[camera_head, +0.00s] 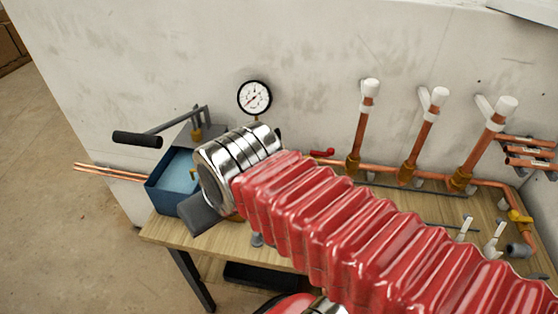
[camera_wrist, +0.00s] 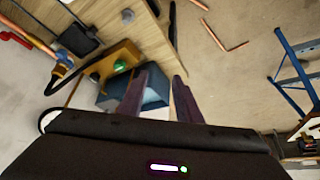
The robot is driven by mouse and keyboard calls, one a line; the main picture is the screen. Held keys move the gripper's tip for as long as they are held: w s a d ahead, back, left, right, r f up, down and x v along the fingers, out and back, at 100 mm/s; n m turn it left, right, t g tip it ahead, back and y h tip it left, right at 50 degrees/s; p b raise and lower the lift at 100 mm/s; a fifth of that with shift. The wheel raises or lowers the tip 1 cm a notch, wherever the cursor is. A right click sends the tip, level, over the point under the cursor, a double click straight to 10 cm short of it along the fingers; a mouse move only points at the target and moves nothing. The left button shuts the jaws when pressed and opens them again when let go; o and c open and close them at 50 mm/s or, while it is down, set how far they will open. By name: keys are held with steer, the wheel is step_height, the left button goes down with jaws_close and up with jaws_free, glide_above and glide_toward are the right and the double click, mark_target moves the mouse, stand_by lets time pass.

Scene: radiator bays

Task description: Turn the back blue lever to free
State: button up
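No lever that I can clearly make out as blue shows in the head view; my arm hides part of the bench. In the wrist view a small blue part (camera_wrist: 63,57) sits by a yellow fitting at the upper left; I cannot tell whether it is the lever. My gripper (camera_wrist: 162,77) shows in the wrist view with two dark fingers apart and nothing between their tips. Beyond the fingers is a blue tank (camera_wrist: 154,88), which also stands at the bench's left end in the head view (camera_head: 171,205).
A round gauge (camera_head: 254,97) stands near the wall. A long black-gripped handle (camera_head: 138,140) sticks out over the tank. Loose copper pipes (camera_wrist: 222,37) lie on the floor.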

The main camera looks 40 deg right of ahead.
steer(key=shift+o, duration=0.6)
steer(key=shift+w+d, duration=0.1)
steer(key=shift+d, duration=0.1)
steer(key=w+d+m+g+h, duration=0.1)
steer(key=w+d+m, duration=0.1)
steer(key=d, duration=1)
steer(key=w+d+m+g+h, duration=0.1)
steer(key=w+d+m, duration=0.2)
steer(key=d, duration=0.8)
steer(key=shift+w+d+r+m+h, duration=0.3)
steer(key=shift+w+d+m+h, duration=0.1)
steer(key=shift+m, duration=0.8)
steer(key=shift+a+f, duration=0.1)
steer(key=x, duration=1.3)
steer(key=shift+f, duration=0.25)
steer(key=shift+c, duration=0.5)
jaws_close()
